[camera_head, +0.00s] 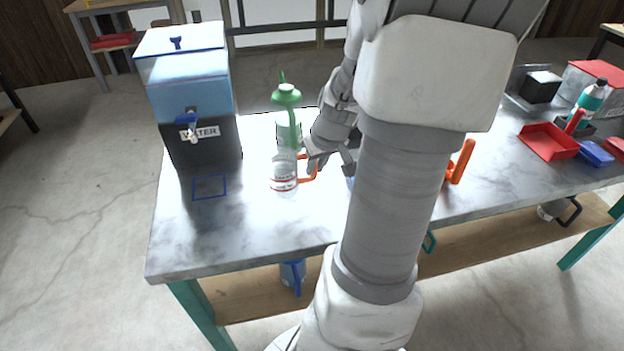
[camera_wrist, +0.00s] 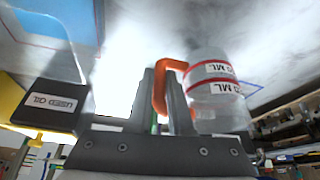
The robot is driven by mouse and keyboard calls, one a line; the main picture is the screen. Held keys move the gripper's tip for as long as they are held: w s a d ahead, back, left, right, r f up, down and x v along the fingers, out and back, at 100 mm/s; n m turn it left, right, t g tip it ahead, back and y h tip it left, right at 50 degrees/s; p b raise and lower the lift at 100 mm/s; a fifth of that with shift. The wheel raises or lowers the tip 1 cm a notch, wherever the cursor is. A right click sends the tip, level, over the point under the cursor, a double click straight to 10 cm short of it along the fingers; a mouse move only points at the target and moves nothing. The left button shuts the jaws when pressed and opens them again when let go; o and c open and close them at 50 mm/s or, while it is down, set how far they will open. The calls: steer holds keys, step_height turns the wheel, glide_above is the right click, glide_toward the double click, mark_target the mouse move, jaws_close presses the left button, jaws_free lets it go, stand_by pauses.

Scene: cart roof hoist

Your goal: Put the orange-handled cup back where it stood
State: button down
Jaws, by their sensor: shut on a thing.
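The orange-handled cup (camera_head: 284,174) is clear, with red bands and a white label. It is over the left part of the table, in front of a green-topped bottle. My gripper (camera_head: 318,166) is at its right side, shut on the orange handle. In the wrist view the fingers of my gripper (camera_wrist: 163,85) close around the handle, and the clear cup (camera_wrist: 215,90) with its "ML" labels is beside them. I cannot tell whether the cup's base touches the table.
A water dispenser (camera_head: 190,95) stands at the back left, with a blue square outline (camera_head: 209,187) on the table before it. The green-topped bottle (camera_head: 287,110) is close behind the cup. A red tray (camera_head: 548,142) lies at the right. My arm hides the table's middle.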

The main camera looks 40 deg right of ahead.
mark_target(316, 178)
steer(key=shift+f+b, duration=0.85)
steer(key=shift+f, duration=1.15)
steer(key=shift+f, duration=0.15)
steer(key=c, duration=0.8)
jaws_free()
steer(key=shift+c, duration=0.2)
steer(key=shift+r, duration=0.4)
steer(key=p+v, duration=0.5)
steer(key=v, duration=0.6)
steer(key=shift+s+r+p, duration=0.2)
steer(key=shift+r+p, duration=0.05)
steer(key=shift+p, duration=0.05)
